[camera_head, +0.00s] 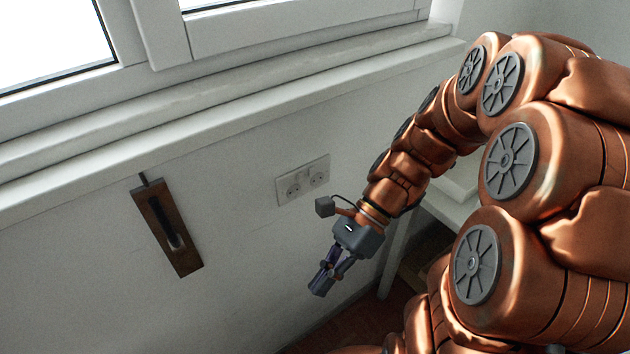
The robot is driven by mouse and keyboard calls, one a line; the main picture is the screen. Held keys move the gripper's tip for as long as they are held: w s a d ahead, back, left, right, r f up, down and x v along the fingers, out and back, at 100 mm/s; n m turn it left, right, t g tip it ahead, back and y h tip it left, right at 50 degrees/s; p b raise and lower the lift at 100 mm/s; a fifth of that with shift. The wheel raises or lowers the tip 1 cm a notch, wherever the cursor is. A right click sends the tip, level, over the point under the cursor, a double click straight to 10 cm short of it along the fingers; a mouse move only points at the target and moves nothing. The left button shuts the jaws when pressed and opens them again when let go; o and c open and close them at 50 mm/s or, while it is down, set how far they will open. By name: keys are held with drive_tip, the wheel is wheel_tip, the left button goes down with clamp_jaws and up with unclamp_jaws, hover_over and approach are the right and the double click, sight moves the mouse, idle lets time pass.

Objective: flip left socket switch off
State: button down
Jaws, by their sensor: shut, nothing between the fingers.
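A white double socket plate (302,180) is on the wall below the window sill, in the middle of the view. It has two round outlets side by side; the switches on it are too small to make out. My gripper (319,289) hangs below and a little right of the plate, pointing down and to the left. Its fingers are shut and hold nothing. It looks apart from the plate, though its distance from the wall is hard to judge.
A brown wooden board (158,218) with a dark handle-like piece hangs on the wall to the left. The window sill (225,112) runs above. A white table or shelf (450,205) stands at the right behind my arm. The wall between board and socket is clear.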

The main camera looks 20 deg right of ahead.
sight(301, 178)
drive_tip(key=w+d+m+t+y, duration=0.3)
drive_tip(key=w+d+m+t, duration=0.3)
drive_tip(key=m, duration=0.5)
drive_tip(key=w+d+m+t+y, duration=0.3)
drive_tip(key=w+d+m+t, duration=0.4)
drive_tip(key=d+m, duration=0.3)
drive_tip(key=shift+d+m+y, duration=0.35)
drive_tip(key=shift+m+y, duration=0.05)
drive_tip(key=shift+m, duration=0.7)
drive_tip(key=shift+w+d+p+x, duration=0.25)
drive_tip(key=shift+w+p+x, duration=0.15)
drive_tip(key=shift+x, duration=1.75)
drive_tip(key=shift+w+d+p+x, duration=0.25)
drive_tip(key=shift+w+p+x, duration=0.15)
drive_tip(key=shift+x, duration=1.7)
drive_tip(key=shift+w+d+p+x, duration=0.25)
drive_tip(key=shift+w+p+x, duration=0.15)
drive_tip(key=shift+x, duration=1.75)
drive_tip(key=shift+w+r, duration=0.1)
drive_tip(key=shift+r, duration=0.05)
